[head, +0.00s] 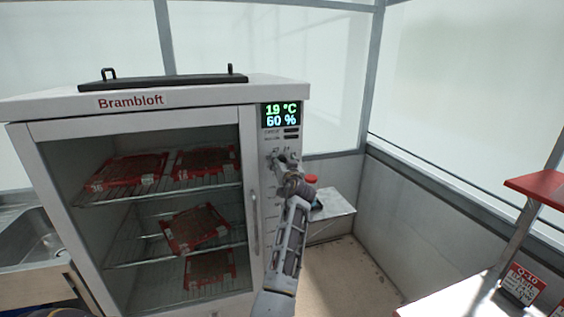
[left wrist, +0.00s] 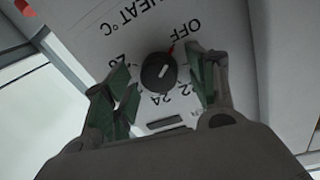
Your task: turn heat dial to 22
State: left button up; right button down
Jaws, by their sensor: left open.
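The heat dial (left wrist: 158,72) is a round black knob with a white mark, on a white panel that appears upside down in the left wrist view. "HEAT °C", "OFF" and numbers including 22 and 24 are printed around it. A small red mark shows at its edge near OFF; I cannot tell the exact setting. My left gripper (head: 283,158) is open at the cabinet's control panel, its green-padded fingers on either side of the dial, without clear contact. In the head view the gripper hides the dial. The display (head: 281,114) reads 19 °C and 60 %.
The white Brambloft cabinet (head: 195,94) has a glass door with a vertical handle (head: 254,222) just left of my arm. Several red trays sit on its wire racks. A low bench (head: 335,203) stands behind on the right. A red-topped stand is at far right.

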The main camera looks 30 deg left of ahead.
pick_arm(q)
jog(key=shift+d, duration=0.1)
jog(key=c, duration=1)
jog(key=shift+r+m+p, duration=0.15)
jog(key=shift+m+p, duration=0.15)
jog(key=shift+m, duration=0.1)
jog(key=m+p, duration=0.2)
jog(key=m, duration=0.2)
jog(key=shift+r+p, duration=0.15)
jog(key=shift+p, duration=0.15)
jog(key=m+p, duration=0.2)
jog(key=m, duration=0.2)
jog(key=shift+w+m+g+p, duration=0.1)
jog(key=shift+m+g+p, duration=0.2)
jog(key=shift+g, duration=0.1)
jog(key=shift+m, duration=0.9)
jog(key=shift+d+m+p, duration=0.1)
jog(key=shift+m+p, duration=0.2)
jog(key=shift+m, duration=0.9)
jog(key=m, duration=0.3)
jog(key=m+g, duration=0.1)
jog(key=m, duration=0.1)
jog(key=shift+f, duration=0.3)
